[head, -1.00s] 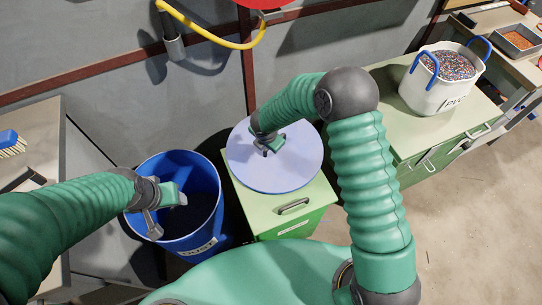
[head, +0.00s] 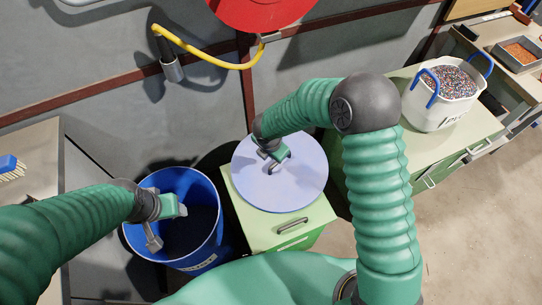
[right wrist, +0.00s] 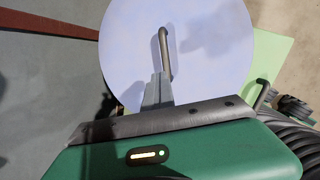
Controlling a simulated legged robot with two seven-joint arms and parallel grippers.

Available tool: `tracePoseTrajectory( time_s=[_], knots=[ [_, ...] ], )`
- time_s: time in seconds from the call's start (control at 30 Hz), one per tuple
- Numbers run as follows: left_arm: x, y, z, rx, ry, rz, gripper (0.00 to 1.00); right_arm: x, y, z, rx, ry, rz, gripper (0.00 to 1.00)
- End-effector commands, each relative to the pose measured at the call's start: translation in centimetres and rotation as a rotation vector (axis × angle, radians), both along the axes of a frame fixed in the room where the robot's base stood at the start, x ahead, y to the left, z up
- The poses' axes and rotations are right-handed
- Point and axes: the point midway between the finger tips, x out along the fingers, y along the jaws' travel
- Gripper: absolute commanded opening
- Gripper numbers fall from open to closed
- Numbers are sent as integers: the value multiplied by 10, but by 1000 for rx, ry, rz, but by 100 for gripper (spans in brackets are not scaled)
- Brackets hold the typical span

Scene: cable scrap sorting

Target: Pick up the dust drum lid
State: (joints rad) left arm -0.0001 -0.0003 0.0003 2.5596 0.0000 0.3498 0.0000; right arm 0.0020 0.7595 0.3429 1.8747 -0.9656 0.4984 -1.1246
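The dust drum lid (head: 300,190) is a pale lavender disc with a grey bar handle. It is at the top of a green cabinet in the head view; I cannot tell whether it still touches the cabinet. My right gripper (head: 274,164) is over the middle of the lid. In the right wrist view its narrow fingers (right wrist: 158,88) close on the near end of the handle (right wrist: 166,48). The blue dust drum (head: 215,245) stands open to the left, dark inside. My left gripper (head: 168,222) is open and empty over the drum's near left rim.
The green cabinet (head: 245,225) with a drawer handle stands right of the drum. A white bucket of granules (head: 435,112) stands on a longer green cabinet at right. A yellow hose (head: 210,60) and red disc hang on the wall behind. A grey bench is at left.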

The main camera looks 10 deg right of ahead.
Motion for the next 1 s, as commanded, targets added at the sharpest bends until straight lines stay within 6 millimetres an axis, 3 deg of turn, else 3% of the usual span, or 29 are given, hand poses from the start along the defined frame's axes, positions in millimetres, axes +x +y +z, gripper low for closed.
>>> tracePoseTrajectory(
  time_s=[0.27, 0.87, 1.0],
  knots=[
    [0, 0, 3, 0, 1, 0, 60, 1, 2, 6, 2, -1, 4, 0],
    [0, 0, 4, 0, 1, 0, 60, 1, 3, 7, 4, -5, 6, 78],
    [0, 0, 4, 0, 1, 0, 60, 1, 3, 8, 4, -5, 6, 80]
  ],
)
